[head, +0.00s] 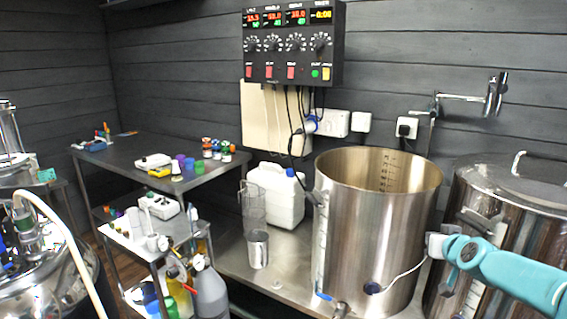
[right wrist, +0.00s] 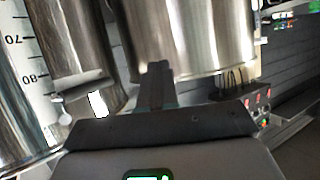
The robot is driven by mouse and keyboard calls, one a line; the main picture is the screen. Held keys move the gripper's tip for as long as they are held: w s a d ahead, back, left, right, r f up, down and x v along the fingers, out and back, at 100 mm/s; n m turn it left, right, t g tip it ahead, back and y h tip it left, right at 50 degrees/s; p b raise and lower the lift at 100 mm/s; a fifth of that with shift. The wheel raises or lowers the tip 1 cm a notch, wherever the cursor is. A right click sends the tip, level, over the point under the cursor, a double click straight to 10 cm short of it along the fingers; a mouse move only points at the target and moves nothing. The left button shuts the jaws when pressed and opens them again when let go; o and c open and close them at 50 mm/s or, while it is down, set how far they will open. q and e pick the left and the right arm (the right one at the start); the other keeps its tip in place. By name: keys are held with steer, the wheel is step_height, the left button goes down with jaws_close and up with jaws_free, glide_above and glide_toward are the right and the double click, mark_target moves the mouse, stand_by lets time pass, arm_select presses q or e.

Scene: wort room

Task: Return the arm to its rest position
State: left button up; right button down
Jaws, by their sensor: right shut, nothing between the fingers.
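My right arm (head: 510,275) is teal and comes in from the right edge of the head view, in front of the steel vessels. Its fingers are hard to make out there. In the right wrist view my right gripper (right wrist: 157,72) is shut, its dark fingers together with nothing held. Beyond the fingertips stands a shiny steel vessel (right wrist: 190,35); I cannot tell whether they touch it. My left gripper is not in view.
An open steel kettle (head: 350,230) stands on the steel bench, and a lidded vessel (head: 520,185) stands right of it. A steel cup (head: 258,250) and white jerrycan (head: 275,195) are left of the kettle. A control box (head: 292,45) hangs above.

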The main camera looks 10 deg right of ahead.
steer(key=s+a+f+n+g+y+p, duration=0.1)
steer(key=s+a+f+g+y, duration=0.2)
steer(key=a+f, duration=1)
steer(key=s+a+f+n+g+y+p, duration=0.1)
steer(key=s+a+f+n+g+y, duration=0.15)
steer(key=a+f, duration=1)
steer(key=s+a+f+g, duration=0.2)
steer(key=s+a+f, duration=0.2)
steer(key=s, duration=0.5)
steer(key=s+a+f+m+g+y, duration=0.1)
steer(key=s+a+f, duration=0.3)
steer(key=s, duration=0.4)
steer(key=s+a+f+g+y, duration=0.1)
steer(key=s+a+f+g, duration=0.2)
steer(key=s, duration=0.6)
steer(key=shift+s+a+f+g+p, duration=0.35)
steer(key=shift+a+f, duration=0.15)
steer(key=shift+f, duration=0.35)
steer(key=shift+m+y, duration=0.25)
steer(key=shift+d, duration=0.15)
